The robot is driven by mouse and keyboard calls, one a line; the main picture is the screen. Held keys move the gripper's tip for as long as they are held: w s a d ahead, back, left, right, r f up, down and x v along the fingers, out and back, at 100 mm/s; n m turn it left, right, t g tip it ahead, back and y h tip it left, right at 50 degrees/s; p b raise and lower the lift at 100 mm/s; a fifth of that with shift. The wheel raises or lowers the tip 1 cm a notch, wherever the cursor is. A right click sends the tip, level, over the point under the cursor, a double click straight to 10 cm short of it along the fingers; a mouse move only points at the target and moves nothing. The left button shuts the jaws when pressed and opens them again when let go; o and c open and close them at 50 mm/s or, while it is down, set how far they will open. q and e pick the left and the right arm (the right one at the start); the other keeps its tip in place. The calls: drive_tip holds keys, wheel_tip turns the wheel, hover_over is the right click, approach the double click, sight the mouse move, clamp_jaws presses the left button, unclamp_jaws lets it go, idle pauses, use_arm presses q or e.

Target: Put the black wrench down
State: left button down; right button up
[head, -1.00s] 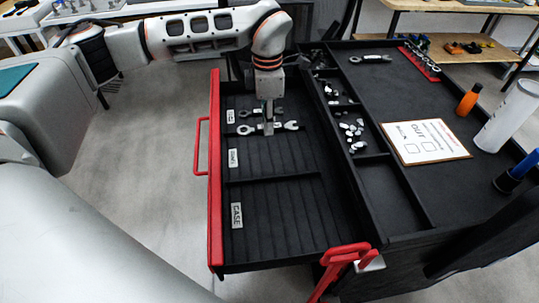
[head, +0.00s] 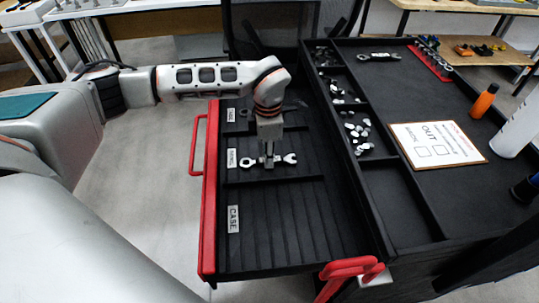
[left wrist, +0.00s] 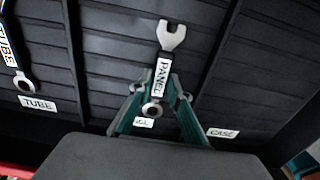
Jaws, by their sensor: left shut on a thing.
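The held wrench has pale metal ends, an open jaw (head: 290,159) and a ring, and a white PANEL label on its handle (left wrist: 160,78). My left gripper (head: 268,161) is shut on its handle, over the middle compartment of the black drawer (head: 300,215). In the left wrist view the gripper (left wrist: 158,94) grips near the ring end, and the open end points away. I cannot tell whether the wrench touches the drawer floor. A second wrench, labelled TUBE (left wrist: 9,45), lies in the far compartment. My right gripper is out of view.
The near compartment, labelled CASE (head: 234,219), is empty. Low dividers separate the compartments. The drawer has a red front (head: 209,200). On the cart top are trays of small parts, another wrench (head: 380,57), a clipboard (head: 438,145) and an orange bottle (head: 484,101).

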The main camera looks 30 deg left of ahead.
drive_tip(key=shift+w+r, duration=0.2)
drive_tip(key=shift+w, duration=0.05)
use_arm(q)
drive_tip(key=c, duration=1.9)
unclamp_jaws()
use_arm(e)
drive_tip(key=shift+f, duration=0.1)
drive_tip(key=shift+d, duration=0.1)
use_arm(q)
wheel_tip(320, 180, up, 5)
drive_tip(key=shift+w+f+p, duration=0.1)
drive_tip(key=shift+w+p, duration=0.05)
drive_tip(key=shift+p, duration=0.55)
wheel_tip(320, 180, up, 8)
drive_tip(key=p, duration=0.1)
drive_tip(key=shift+f+p, duration=0.25)
drive_tip(key=shift+p, duration=0.1)
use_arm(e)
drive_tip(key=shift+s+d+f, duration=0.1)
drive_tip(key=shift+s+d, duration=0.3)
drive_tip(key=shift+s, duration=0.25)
